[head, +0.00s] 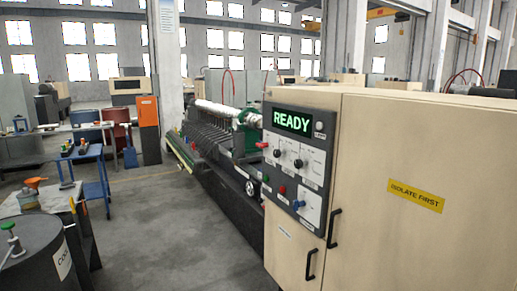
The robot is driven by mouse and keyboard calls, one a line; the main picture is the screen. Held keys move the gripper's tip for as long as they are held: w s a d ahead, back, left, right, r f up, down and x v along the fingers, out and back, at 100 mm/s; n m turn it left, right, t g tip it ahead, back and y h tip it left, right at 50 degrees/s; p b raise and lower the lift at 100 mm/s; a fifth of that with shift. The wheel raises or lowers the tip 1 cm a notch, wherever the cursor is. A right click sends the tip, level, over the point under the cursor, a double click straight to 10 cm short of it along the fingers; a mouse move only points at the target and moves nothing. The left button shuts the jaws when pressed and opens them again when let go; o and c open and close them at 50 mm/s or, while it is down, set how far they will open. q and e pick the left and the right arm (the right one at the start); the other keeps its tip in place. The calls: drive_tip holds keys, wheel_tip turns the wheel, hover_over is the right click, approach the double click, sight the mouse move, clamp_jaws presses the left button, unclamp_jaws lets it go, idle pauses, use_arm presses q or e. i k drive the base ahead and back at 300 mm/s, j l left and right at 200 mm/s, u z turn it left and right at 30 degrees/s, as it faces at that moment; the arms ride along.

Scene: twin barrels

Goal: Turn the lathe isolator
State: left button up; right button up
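A beige lathe cabinet (379,172) fills the right side of the head view. Its control panel (300,135) has a lit display (292,121) reading READY. On the panel are two black knobs, one on the left (277,153) and one on the right (298,163). Below them are a red button (282,189) and a blue handle (298,204) on a pale plate. The small labels are too blurred to read, so I cannot tell which control is the isolator. A yellow sign (415,196) on the cabinet reads ISOLATE FIRST. Neither of my grippers is in view.
The long lathe (215,150) stretches back behind the cabinet. A dark barrel (34,262) with a green-topped fitting stands at the lower left. Blue tables (92,152) and an orange-topped post (149,128) stand farther back. Grey floor (170,235) is clear between them and the lathe.

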sight(263, 144)
drive_tip(key=i+j, duration=0.3)
drive_tip(key=i+j+u, duration=0.1)
drive_tip(key=i+j, duration=0.25)
drive_tip(key=i, duration=0.2)
